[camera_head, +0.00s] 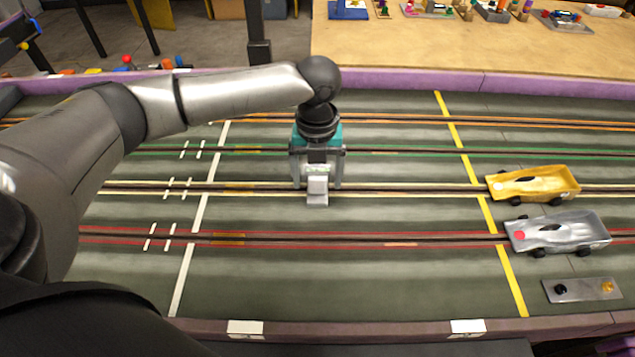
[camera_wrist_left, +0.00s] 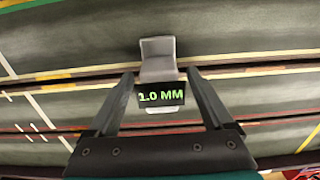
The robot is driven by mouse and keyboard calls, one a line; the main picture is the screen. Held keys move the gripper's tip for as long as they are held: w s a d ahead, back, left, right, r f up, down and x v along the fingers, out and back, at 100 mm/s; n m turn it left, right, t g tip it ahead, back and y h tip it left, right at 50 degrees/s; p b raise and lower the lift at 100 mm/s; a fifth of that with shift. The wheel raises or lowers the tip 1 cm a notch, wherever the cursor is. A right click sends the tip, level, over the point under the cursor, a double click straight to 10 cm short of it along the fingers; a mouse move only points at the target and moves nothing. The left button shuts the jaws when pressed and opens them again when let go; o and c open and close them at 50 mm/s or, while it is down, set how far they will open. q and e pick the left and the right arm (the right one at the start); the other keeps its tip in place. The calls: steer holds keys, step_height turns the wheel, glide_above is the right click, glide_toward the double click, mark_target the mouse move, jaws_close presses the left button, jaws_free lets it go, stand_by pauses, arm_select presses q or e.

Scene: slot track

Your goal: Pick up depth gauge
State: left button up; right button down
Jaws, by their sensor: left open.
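The depth gauge (camera_head: 317,188) is a small grey device on the yellow-lined slot of the dark track. In the left wrist view the gauge (camera_wrist_left: 158,56) shows a grey upright block and a black display (camera_wrist_left: 160,97) reading 1.0 MM in green. My left gripper (camera_head: 318,184) points down over the gauge. Its two fingers are apart, one on each side of the gauge. The left wrist view shows the fingers (camera_wrist_left: 160,76) open, with visible gaps beside the gauge. My right gripper is not in view.
A yellow car (camera_head: 535,186) and a silver car (camera_head: 560,233) stand on the track at right. A metal plate with two knobs (camera_head: 583,290) lies at front right. A purple wall (camera_head: 400,80) edges the back. A wooden table (camera_head: 450,55) with small items stands behind.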

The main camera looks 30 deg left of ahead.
arm_select(q)
steer(key=shift+f, duration=0.15)
jaws_close()
stand_by(0.7)
